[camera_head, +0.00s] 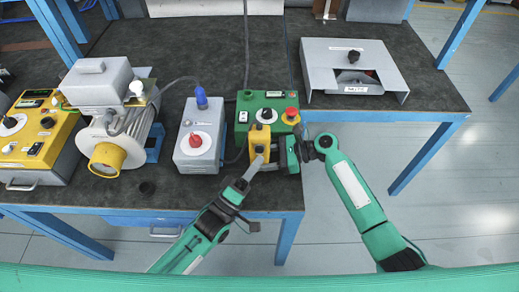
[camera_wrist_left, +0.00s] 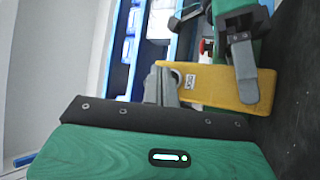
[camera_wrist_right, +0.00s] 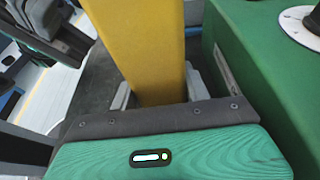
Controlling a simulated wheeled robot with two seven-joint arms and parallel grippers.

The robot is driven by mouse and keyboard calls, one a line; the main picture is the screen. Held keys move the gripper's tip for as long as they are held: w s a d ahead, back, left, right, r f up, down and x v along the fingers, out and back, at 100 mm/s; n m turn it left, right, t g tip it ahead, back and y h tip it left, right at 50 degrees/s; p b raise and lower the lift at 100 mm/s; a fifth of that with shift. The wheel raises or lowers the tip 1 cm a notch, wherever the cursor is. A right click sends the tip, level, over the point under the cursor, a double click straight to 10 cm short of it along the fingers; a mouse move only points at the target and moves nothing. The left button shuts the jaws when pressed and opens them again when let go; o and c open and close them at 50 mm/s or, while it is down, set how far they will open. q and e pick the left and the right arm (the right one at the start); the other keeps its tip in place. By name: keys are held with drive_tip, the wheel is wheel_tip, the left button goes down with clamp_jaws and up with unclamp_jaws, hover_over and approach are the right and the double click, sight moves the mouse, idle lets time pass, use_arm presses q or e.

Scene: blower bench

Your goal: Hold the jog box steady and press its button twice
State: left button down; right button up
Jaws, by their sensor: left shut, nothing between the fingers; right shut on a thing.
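The yellow jog box (camera_head: 259,136) stands upright at the bench's front edge, before the green control box. My right gripper (camera_head: 280,155) is shut on its body from the right; the right wrist view shows the yellow body (camera_wrist_right: 142,55) between the fingers. My left gripper (camera_head: 257,166) is shut and empty, with its tips at the jog box's lower front. In the left wrist view the closed fingers (camera_wrist_left: 168,82) are close beside the yellow body (camera_wrist_left: 215,84); I cannot tell whether they touch. The button is not clearly visible, and the left fingers partly cover the front.
The green control box (camera_head: 268,108) has a red knob. A grey housing (camera_head: 352,70) is at the right. Dark bench top lies free behind.

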use_arm(q)
drive_tip(key=shift+w, duration=0.45)
drive_tip(key=shift+w, duration=0.35)
idle(0.7)
drive_tip(key=shift+s, duration=0.8)
drive_tip(key=shift+s, duration=2.5)
idle(1.3)
